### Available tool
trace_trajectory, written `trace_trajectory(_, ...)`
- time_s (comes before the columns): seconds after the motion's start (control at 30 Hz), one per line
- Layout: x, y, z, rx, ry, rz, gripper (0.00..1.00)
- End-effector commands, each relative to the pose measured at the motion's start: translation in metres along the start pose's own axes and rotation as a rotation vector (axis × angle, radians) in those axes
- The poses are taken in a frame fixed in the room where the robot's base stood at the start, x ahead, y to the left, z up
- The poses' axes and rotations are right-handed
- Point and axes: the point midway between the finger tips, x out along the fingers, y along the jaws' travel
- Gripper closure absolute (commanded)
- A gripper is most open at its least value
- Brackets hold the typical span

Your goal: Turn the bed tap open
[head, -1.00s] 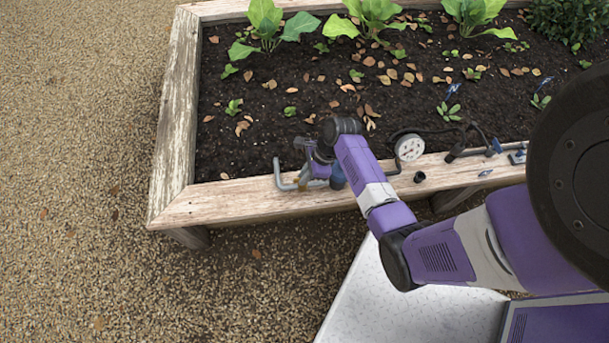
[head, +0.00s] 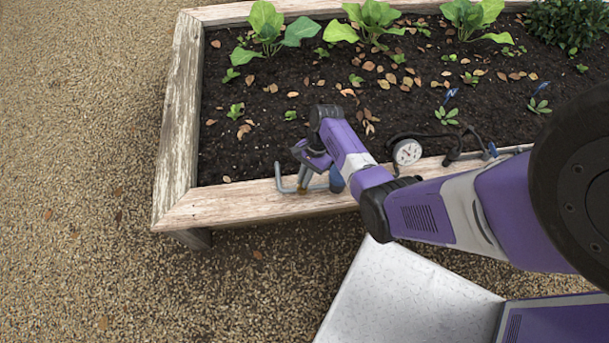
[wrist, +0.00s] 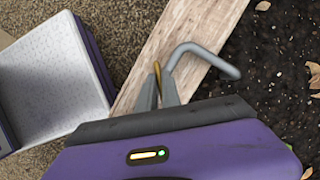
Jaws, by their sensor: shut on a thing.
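The bed tap (head: 281,180) is a grey bent pipe on the front plank of the raised bed, near its left corner. It also shows in the wrist view (wrist: 208,55), to the right of my fingers. My gripper (head: 303,186) reaches down at the tap. In the wrist view my gripper (wrist: 160,80) has its grey fingers close together on a thin brass-coloured tap handle (wrist: 157,62). The fingers hide part of the handle. A blue part (head: 337,179) stands just right of the gripper; I cannot tell if it belongs to the tap.
A round white gauge (head: 407,152) and dark hose fittings stand along the plank (head: 240,199) to the right. Soil with seedlings and dry leaves lies behind. Gravel (head: 90,150) is open at the left and front.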

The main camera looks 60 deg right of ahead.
Motion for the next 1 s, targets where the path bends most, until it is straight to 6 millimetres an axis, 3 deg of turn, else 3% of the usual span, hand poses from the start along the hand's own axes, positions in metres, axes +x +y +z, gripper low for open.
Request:
trace_trajectory(0.6, 0.0035, -0.0033, 0.0019, -0.528, -0.001, 0.219, 1.0)
trace_trajectory(1.0, 0.0037, -0.0038, 0.0024, -0.736, -0.001, 0.304, 1.0)
